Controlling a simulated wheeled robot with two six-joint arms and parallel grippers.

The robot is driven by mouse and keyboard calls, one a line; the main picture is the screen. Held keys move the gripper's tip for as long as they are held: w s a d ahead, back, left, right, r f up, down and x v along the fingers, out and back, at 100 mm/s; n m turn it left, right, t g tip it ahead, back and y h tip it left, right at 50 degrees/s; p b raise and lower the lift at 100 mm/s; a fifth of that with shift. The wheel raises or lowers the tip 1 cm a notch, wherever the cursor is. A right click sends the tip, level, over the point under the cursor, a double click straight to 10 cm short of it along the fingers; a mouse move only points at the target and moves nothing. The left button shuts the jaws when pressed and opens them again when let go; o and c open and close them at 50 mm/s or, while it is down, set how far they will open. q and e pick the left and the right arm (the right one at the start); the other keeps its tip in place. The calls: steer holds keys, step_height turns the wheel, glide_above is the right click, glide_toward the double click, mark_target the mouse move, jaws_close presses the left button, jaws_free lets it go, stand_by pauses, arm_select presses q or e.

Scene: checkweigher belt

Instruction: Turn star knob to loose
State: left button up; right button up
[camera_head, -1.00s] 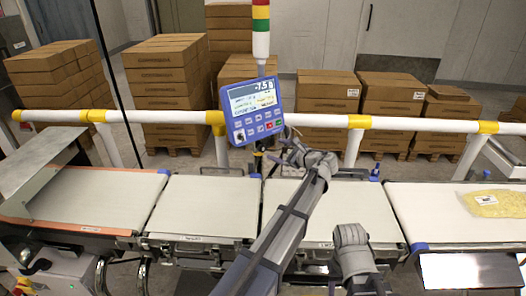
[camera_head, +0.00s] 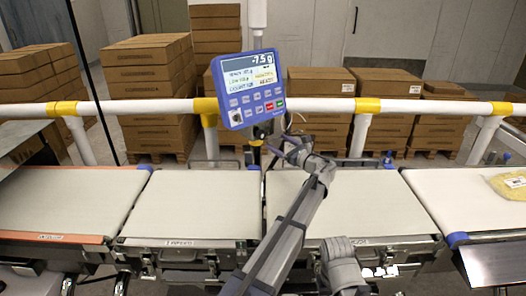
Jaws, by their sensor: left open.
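The blue display unit (camera_head: 249,92) reads -7.5 g and stands on a post behind the belts. A small dark fitting (camera_head: 264,130) shows just under its lower edge. The star knob is not clearly made out; it may be this fitting or hidden behind my gripper. My left gripper (camera_head: 284,142) is open at the lower right of the display, close to the post. I cannot tell whether it touches anything. A grey part of my other arm (camera_head: 342,262) shows at the bottom, but its fingers are not in view.
A white rail (camera_head: 330,106) with yellow joints runs behind the belts. The middle belts (camera_head: 190,205) are empty. A yellow bag (camera_head: 511,184) lies on the right belt. Stacked cartons (camera_head: 150,85) stand behind the rail, and a light pole (camera_head: 257,20) rises behind the display.

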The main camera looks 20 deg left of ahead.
mark_target(262, 136)
arm_select(q)
steer(key=shift+w+a+f, duration=0.1)
steer(key=shift+f, duration=0.6)
steer(key=shift+x, duration=3.95)
steer(key=shift+c, duration=0.3)
jaws_close()
